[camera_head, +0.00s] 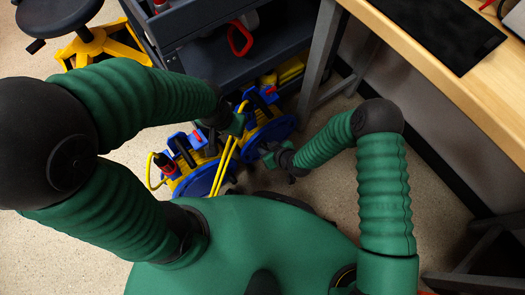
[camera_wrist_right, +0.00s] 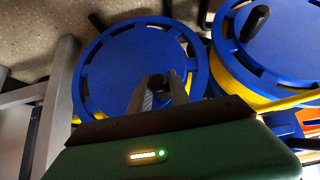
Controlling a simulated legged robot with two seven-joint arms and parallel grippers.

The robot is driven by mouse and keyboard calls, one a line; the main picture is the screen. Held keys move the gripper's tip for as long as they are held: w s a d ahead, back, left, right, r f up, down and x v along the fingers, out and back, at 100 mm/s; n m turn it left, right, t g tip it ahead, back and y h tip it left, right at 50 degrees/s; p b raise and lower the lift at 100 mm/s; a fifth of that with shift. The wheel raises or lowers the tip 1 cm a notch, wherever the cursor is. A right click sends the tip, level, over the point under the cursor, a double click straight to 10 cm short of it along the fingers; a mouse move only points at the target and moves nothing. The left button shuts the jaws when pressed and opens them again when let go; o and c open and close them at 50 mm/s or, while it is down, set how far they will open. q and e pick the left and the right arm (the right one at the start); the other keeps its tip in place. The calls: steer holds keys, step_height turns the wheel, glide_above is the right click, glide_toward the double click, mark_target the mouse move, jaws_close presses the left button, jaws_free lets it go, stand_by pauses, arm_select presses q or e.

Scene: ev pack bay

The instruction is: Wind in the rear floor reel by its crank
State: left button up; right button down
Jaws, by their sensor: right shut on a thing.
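Two yellow floor reels with blue discs stand side by side on the floor. The rear floor reel (camera_head: 282,126) is the one nearer the workbench; it also shows in the right wrist view (camera_wrist_right: 115,65). My right gripper (camera_head: 268,156) is at its blue disc. In the right wrist view its fingers (camera_wrist_right: 160,92) are closed around the black crank knob (camera_wrist_right: 154,82) on that disc. My left gripper (camera_head: 238,124) is between the two reels, by the yellow cable (camera_head: 225,160); its fingers are too small and covered to judge. The front reel (camera_head: 205,178) is partly hidden by my body.
A dark tool cart (camera_head: 205,50) stands behind the reels. A wooden workbench (camera_head: 450,65) with a grey leg (camera_head: 318,60) is at the right. A black stool (camera_head: 60,14) on a yellow base is at the upper left. The second reel's black knob (camera_wrist_right: 255,22) sticks out.

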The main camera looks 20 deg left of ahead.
steer(key=w+d+f+b, duration=0.1)
steer(key=w+d+b, duration=0.2)
steer(key=w+d, duration=0.4)
steer(key=shift+w+f+b, duration=0.35)
steer(key=shift+w+f, duration=0.05)
steer(key=shift+w, duration=0.85)
